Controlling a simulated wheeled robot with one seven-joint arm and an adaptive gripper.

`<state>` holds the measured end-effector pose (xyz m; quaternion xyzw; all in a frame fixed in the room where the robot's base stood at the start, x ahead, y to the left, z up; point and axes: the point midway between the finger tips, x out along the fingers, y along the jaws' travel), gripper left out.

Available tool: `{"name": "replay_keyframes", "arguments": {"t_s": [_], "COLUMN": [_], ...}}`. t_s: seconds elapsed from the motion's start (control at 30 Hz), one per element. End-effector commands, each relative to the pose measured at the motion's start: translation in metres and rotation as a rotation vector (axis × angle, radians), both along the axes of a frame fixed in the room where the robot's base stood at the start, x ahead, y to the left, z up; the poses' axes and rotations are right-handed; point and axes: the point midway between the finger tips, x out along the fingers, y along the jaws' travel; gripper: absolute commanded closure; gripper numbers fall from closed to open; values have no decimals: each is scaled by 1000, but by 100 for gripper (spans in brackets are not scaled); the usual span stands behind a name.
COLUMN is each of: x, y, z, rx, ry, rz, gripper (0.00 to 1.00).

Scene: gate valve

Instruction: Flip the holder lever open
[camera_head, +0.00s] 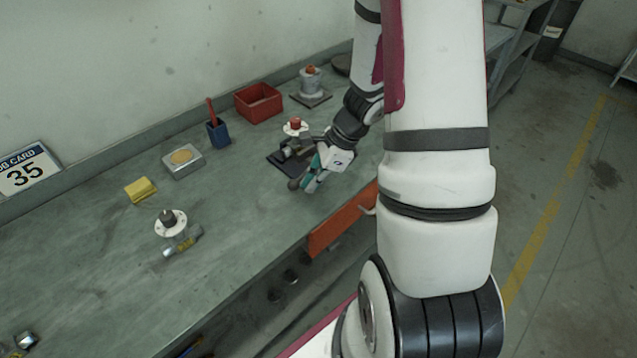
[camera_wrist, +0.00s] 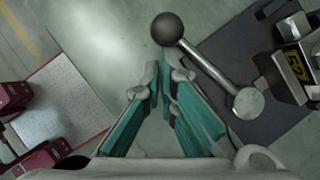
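The holder lever (camera_wrist: 212,68) is a shiny metal rod with a dark ball knob (camera_wrist: 167,29) at one end and a round pivot at the other. In the head view the knob (camera_head: 293,185) shows at the plate's front edge. My gripper (camera_wrist: 160,76) has teal fingers with grey tips, drawn nearly together with nothing between them. The fingertips show just below the knob, left of the rod; contact cannot be told. In the head view my gripper (camera_head: 309,184) is low over the bench, partly hiding the holder.
A block with a yellow label (camera_wrist: 296,63) stands right of the lever. The bench (camera_head: 250,215) also carries a red bin (camera_head: 258,103), a blue cup (camera_head: 218,133), a metal tin (camera_head: 183,160), a yellow sponge (camera_head: 140,190) and a flanged valve part (camera_head: 171,223). An orange drawer front (camera_head: 340,219) lies below the bench edge.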

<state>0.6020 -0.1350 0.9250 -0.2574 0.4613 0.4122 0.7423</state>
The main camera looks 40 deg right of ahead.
Motion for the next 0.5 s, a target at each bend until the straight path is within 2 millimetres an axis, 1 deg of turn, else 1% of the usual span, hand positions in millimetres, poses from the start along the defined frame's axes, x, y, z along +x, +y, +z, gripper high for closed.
{"name": "replay_keyframes", "arguments": {"t_s": [0.03,0.13,0.5], "x": [3,7,15], "y": [5,9,14], "z": [-1,0,0], "rx": [4,5,5], "ry": [0,1,1], "rz": [5,7,6], "gripper": [100,100,100]}}
